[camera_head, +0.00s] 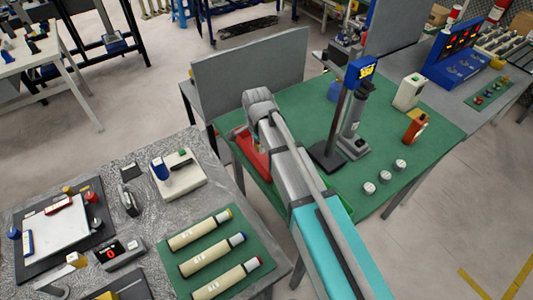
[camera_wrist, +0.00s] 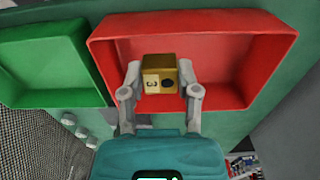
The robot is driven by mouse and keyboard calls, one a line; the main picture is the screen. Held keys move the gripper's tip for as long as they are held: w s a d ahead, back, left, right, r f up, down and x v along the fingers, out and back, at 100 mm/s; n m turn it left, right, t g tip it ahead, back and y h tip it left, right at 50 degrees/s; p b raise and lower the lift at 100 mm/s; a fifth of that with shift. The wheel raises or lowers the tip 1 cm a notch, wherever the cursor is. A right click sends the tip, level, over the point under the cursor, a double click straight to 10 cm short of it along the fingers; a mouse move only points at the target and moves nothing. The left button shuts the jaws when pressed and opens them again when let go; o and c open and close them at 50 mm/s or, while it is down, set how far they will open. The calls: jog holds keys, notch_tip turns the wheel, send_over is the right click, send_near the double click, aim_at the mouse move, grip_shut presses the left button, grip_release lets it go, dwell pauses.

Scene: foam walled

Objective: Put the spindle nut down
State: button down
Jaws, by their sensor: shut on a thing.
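The spindle nut appears as a small brass block (camera_wrist: 155,80) with a dark round hole and a pale label marked 3. My gripper (camera_wrist: 160,76) is shut on it, one finger on each side. In the wrist view the nut is over the open red bin (camera_wrist: 240,42), near the middle of its front side. I cannot tell whether it touches the bin's floor.
A green bin (camera_wrist: 42,62) stands left of the red one. A grey panel (camera_head: 245,85) stands behind the bins.

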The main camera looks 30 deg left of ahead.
jog(key=w+f+b, duration=0.1)
jog(key=w+f, duration=0.1)
jog(key=w+f+b, duration=0.1)
jog(key=b, duration=0.1)
jog(key=w+f+b, duration=0.2)
jog(key=shift+w+a+f, duration=0.3)
jog(key=shift+w+f, duration=0.05)
jog(key=shift+w+a+f+b, duration=0.1)
jog(key=shift+w+f+b, duration=0.4)
jog(key=shift+f+b, duration=0.25)
jog(key=shift+s+f+b, duration=0.15)
jog(key=shift+f+b, duration=1.1)
jog(key=shift+b, duration=0.05)
jog(key=shift+f, duration=0.15)
jog(key=shift+c, duration=1.7)
grip_release()
jog(key=shift+r, duration=0.25)
notch_tip(320, 180, up, 12)
jog(key=p, duration=1.2)
